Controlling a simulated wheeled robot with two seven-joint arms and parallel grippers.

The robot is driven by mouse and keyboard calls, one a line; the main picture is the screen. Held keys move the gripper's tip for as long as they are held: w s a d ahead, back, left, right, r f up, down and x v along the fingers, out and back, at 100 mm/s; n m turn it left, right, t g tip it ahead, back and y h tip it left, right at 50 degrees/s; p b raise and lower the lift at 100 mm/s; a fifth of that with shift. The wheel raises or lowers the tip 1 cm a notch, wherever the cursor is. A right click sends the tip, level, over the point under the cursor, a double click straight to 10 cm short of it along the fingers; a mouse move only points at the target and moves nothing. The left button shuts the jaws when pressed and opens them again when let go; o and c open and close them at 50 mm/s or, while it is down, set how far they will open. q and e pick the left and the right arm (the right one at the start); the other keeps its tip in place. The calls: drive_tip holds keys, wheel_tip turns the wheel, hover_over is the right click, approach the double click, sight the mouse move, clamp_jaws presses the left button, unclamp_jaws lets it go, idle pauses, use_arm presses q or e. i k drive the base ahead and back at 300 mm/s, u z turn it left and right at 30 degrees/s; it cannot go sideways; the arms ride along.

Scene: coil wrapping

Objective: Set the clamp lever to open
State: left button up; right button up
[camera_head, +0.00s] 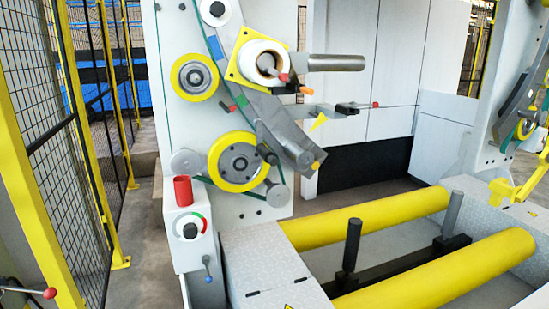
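No lever in view carries a label I can read, so I cannot tell which is the clamp lever. A lever with a red ball end (375,105) sticks out at the end of a grey arm with a dark block (346,108). A short lever with a blue ball (208,277) is on the front of the white control box (185,258). Another rod with a red ball (49,293) enters at the lower left edge. A black knob (190,231) sits inside a red and green arc on the control box. Neither of my grippers is in view.
The white machine panel carries yellow-rimmed rollers (239,161) and a grey horizontal shaft (336,62). A red cylinder (183,190) stands on the control box. A mesh fence (30,75) stands left.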

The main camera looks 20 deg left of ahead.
sight(352, 104)
drive_tip(key=k, duration=0.3)
drive_tip(key=z, duration=0.85)
drive_tip(key=i, duration=1.8)
drive_tip(key=u, duration=0.55)
